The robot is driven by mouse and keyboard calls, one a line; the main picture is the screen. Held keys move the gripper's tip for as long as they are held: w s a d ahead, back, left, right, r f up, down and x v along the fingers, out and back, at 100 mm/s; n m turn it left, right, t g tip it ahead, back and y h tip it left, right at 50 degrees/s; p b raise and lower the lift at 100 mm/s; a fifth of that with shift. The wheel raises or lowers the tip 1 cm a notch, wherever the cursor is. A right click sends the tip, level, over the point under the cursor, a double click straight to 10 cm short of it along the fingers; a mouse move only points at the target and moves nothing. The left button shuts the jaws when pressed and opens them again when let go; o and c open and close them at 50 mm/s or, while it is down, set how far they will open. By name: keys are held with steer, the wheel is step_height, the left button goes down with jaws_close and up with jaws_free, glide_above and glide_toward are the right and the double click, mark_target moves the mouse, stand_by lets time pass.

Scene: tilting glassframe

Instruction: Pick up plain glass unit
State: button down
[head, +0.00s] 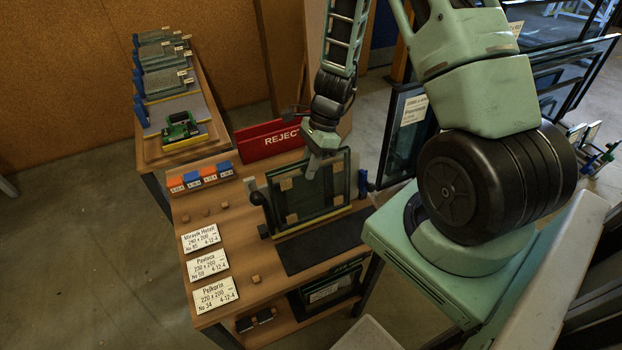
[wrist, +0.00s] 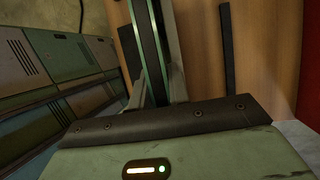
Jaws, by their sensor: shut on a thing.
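The glass unit (head: 308,194), a dark-edged pane with small tan pads on its face, stands upright on the wooden table. A yellow strip (head: 318,220) runs along its lower side. My gripper (head: 315,168) comes down from above and is shut on the unit's top edge. In the wrist view the glass unit (wrist: 147,45) appears edge-on as dark and green bands between the two grey fingers (wrist: 155,88). Its lower edge is hard to make out, so I cannot tell whether it rests or is slightly lifted.
White label cards (head: 208,265) and blue and orange blocks (head: 200,177) lie at left. A dark mat (head: 312,246) lies in front of the unit. A blue clamp (head: 363,183) stands close on its right. Large framed panes (head: 405,135) stand beyond.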

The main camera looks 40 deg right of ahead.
step_height(320, 180, up, 19)
steer(key=b, duration=0.1)
steer(key=shift+f, duration=0.2)
stand_by(0.3)
steer(key=shift+f, duration=0.1)
